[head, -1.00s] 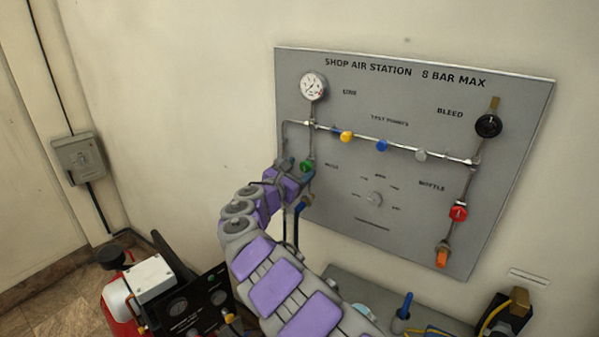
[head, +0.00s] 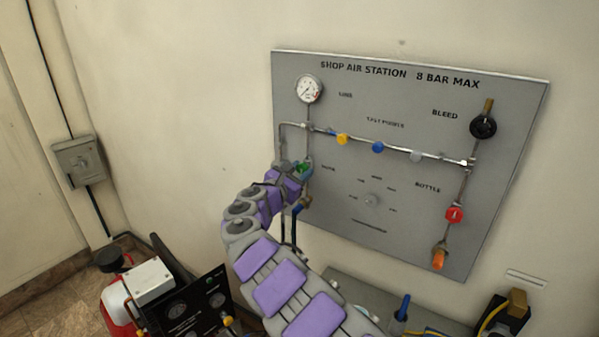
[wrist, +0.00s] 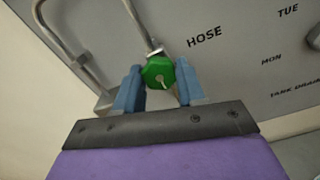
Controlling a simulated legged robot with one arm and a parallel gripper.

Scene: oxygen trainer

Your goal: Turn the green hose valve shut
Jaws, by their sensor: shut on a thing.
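The green hose valve (wrist: 158,73) is a small green knob with a pale mark on its face. It sits on the pipe beside the HOSE label in the wrist view. It also shows at the left of the panel in the head view (head: 304,168), partly hidden by my gripper. My gripper (wrist: 158,84) has one blue finger on each side of the knob and is shut on it. It also shows in the head view (head: 298,168), reaching the panel from the lower left.
The grey panel (head: 400,260) carries a gauge (head: 309,89), yellow (head: 342,139) and blue (head: 377,147) test points, a black bleed knob (head: 483,126) and a red bottle knob (head: 454,214). A red and white machine (head: 150,280) stands at the lower left.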

